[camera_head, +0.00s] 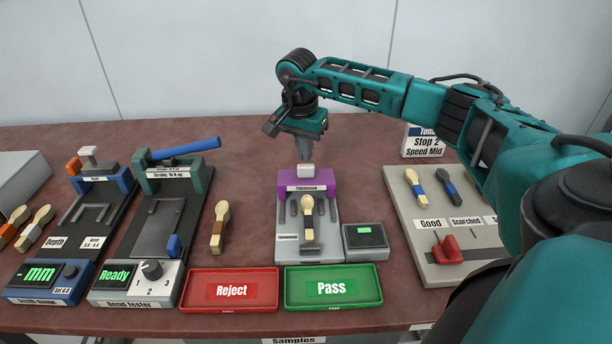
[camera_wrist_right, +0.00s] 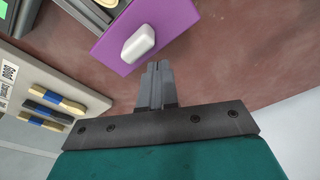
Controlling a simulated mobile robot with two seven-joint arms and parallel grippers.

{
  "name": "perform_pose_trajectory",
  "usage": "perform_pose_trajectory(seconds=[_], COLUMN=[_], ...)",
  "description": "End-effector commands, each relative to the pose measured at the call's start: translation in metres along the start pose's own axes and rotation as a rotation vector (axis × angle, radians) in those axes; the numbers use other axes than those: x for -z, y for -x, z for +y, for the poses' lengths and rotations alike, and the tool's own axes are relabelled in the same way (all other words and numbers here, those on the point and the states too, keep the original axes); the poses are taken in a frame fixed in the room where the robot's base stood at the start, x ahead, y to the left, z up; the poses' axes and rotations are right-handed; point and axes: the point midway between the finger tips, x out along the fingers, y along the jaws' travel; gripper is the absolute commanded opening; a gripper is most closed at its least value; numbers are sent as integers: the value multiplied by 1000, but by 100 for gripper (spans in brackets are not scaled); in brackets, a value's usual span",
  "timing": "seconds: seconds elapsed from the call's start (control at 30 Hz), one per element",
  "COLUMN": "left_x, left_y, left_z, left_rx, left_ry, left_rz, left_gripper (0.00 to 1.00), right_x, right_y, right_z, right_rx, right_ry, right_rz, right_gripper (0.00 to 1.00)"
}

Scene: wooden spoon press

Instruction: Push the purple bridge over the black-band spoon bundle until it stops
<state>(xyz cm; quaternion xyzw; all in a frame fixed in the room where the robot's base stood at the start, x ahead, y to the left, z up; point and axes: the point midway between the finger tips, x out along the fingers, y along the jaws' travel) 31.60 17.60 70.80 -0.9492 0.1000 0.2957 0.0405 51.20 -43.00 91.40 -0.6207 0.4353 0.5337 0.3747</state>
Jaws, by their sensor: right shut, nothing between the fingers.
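The purple bridge (camera_head: 287,187) stands across the back of the grey thickness gauge (camera_head: 330,240), with a white knob (camera_head: 305,171) on top. The black-band spoon bundle (camera_head: 308,210) lies in the gauge in front of the bridge, its bowl end toward the bridge. My right gripper (camera_head: 303,156) is shut and empty, pointing down just behind the knob. In the wrist view, the closed fingertips (camera_wrist_right: 159,68) are close to the white knob (camera_wrist_right: 138,43) and purple bridge top (camera_wrist_right: 180,18), seemingly with a small gap. My left gripper is not in view.
A red Reject tray (camera_head: 190,291) and green Pass tray (camera_head: 375,290) lie in front. A small display box (camera_head: 364,250) stands right of the gauge. A brown-band spoon bundle (camera_head: 217,240) lies left of it. The bend tester (camera_head: 150,235) and the sample board (camera_head: 408,212) flank the area.

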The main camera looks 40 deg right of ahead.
Motion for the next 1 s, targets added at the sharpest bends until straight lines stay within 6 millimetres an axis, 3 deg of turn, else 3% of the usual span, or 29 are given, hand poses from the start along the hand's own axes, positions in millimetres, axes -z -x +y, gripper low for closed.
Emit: perform_pose_trajectory(seconds=[0.27,1.0], left_x=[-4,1], left_y=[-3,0], left_z=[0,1], left_rx=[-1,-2], left_ry=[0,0], left_rz=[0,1], left_gripper=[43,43], right_x=[-2,-10], right_y=[-10,-8], right_z=[0,5], right_rx=[-1,-1], right_ry=[0,1], right_rz=[0,0], right_gripper=[0,0])
